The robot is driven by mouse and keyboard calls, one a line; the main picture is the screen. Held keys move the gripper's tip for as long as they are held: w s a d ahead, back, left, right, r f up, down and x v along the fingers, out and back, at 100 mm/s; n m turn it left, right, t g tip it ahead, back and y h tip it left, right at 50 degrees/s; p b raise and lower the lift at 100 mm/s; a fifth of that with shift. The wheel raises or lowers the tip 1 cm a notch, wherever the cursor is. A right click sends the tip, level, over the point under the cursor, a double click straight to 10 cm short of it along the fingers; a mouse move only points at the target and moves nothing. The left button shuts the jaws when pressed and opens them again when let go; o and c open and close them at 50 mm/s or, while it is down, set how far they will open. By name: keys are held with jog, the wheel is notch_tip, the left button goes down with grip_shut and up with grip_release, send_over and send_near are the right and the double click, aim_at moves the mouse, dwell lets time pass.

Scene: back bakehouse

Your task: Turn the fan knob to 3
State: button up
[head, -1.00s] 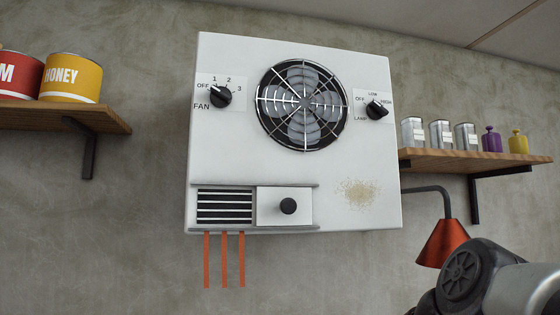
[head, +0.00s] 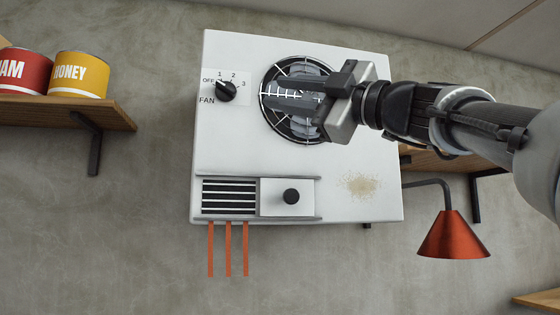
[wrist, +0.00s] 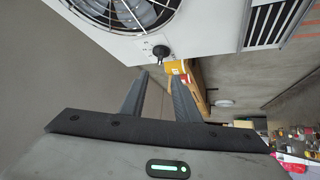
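The black fan knob (head: 226,91) is on the upper left of the white wall unit (head: 350,205). Its pointer seems to lean up and left, towards OFF; the marks 1, 2 and 3 run round to its right. My gripper (head: 270,98) is in front of the round fan grille, right of the knob and apart from it. In the wrist view the fan knob (wrist: 160,51) shows just beyond and between the two fingertips (wrist: 160,74). The fingers are spread and nothing is between them.
My arm hides the lamp knob and most of the right shelf. A black slider knob (head: 291,196) sits below the grille, beside a slatted vent (head: 228,196). A left shelf (head: 100,112) holds tins. A red lamp (head: 454,236) hangs at lower right.

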aim_at(228, 87)
jog(key=p+x, duration=0.6)
jog(key=x, duration=0.6)
jog(key=shift+a+r, duration=0.15)
jog(key=shift+a, duration=0.05)
jog(key=shift+p+x, duration=0.3)
jog(key=shift+x, duration=0.5)
jog(key=shift+f, duration=0.2)
grip_shut()
